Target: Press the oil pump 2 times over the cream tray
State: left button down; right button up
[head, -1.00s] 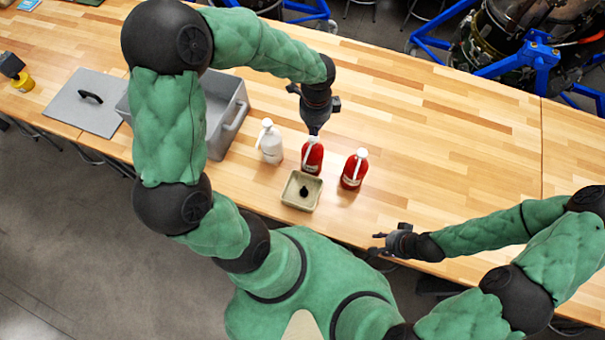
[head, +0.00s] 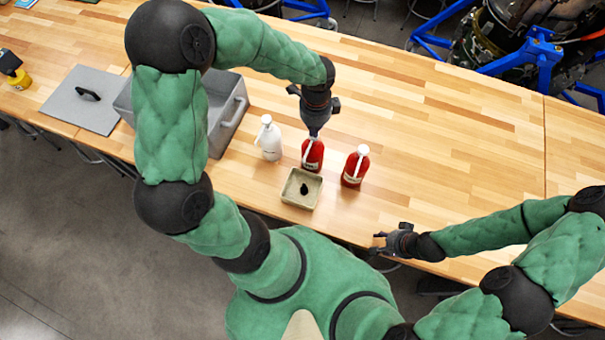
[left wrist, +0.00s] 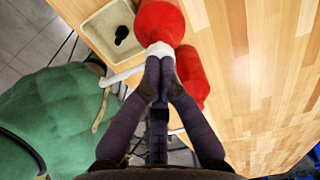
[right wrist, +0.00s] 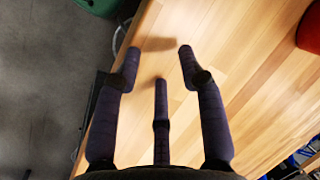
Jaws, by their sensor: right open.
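A red pump bottle (head: 312,155) with a white pump head stands upright just behind the cream tray (head: 290,202). The tray holds a small dark patch (head: 304,189). My left gripper (head: 314,133) is right above this bottle, fingers pointing down. In the left wrist view, the left gripper (left wrist: 160,60) has its fingertips together at the white pump head (left wrist: 160,48), seemingly touching its top. The spout (left wrist: 122,76) reaches toward the tray side. My right gripper (head: 380,243) is open and empty near the table's front edge; it also shows in the right wrist view (right wrist: 160,70).
A second red pump bottle (head: 355,168) stands to the right and a white pump bottle (head: 269,140) to the left. The wooden table (head: 450,150) is clear on the right.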

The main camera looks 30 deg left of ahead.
pick_arm(q)
jog(key=shift+s+f+b, duration=0.15)
jog(key=shift+f+b, duration=0.15)
jog(key=shift+f, duration=0.35)
pick_arm(e)
jog(key=shift+s+a+f, duration=0.1)
jog(key=shift+s+f, duration=0.15)
jog(key=shift+f, duration=0.25)
pick_arm(q)
jog(key=shift+r, duration=0.1)
jog(key=shift+r+p, duration=0.4)
jog(key=shift+p, duration=0.05)
pick_arm(e)
jog(key=shift+r, duration=0.35)
pick_arm(q)
jog(key=shift+r+p, duration=0.55)
jog(key=shift+r, duration=0.15)
pick_arm(e)
jog(key=shift+w+r, duration=0.1)
jog(key=shift+r, duration=0.55)
pick_arm(q)
jog(key=shift+w+f, duration=0.1)
jog(key=shift+w, duration=0.1)
pick_arm(e)
jog(key=shift+f, duration=0.1)
